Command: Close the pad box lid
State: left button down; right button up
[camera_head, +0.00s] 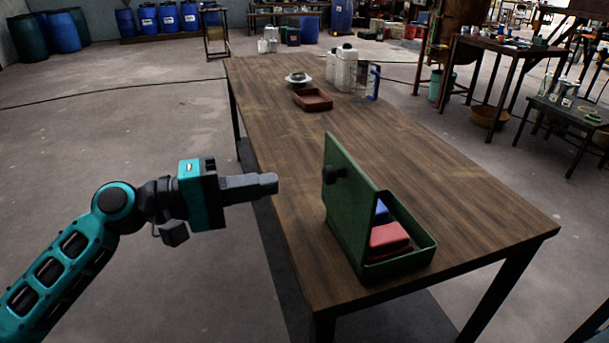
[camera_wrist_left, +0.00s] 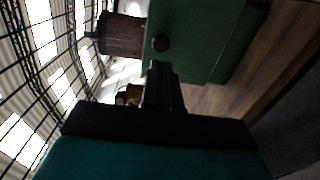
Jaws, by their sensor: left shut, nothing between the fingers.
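The green pad box (camera_head: 405,262) stands on the wooden table near its front edge. Its green lid (camera_head: 346,213) is upright on the box's left side, with a dark round knob (camera_head: 334,174) on the outer face. A red pad (camera_head: 388,239) and a blue pad (camera_head: 381,211) lie inside, partly hidden by the lid. My left gripper (camera_head: 270,183) is shut and empty, left of the lid and apart from it, pointing toward it. In the left wrist view the lid (camera_wrist_left: 205,35) and its knob (camera_wrist_left: 160,43) show ahead of the fingers (camera_wrist_left: 160,72). My right gripper is not in view.
The wooden table (camera_head: 440,180) is clear around the box.

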aim_at(324, 174)
pick_arm(q)
jog(key=x, duration=0.7)
jog(key=shift+d, duration=0.1)
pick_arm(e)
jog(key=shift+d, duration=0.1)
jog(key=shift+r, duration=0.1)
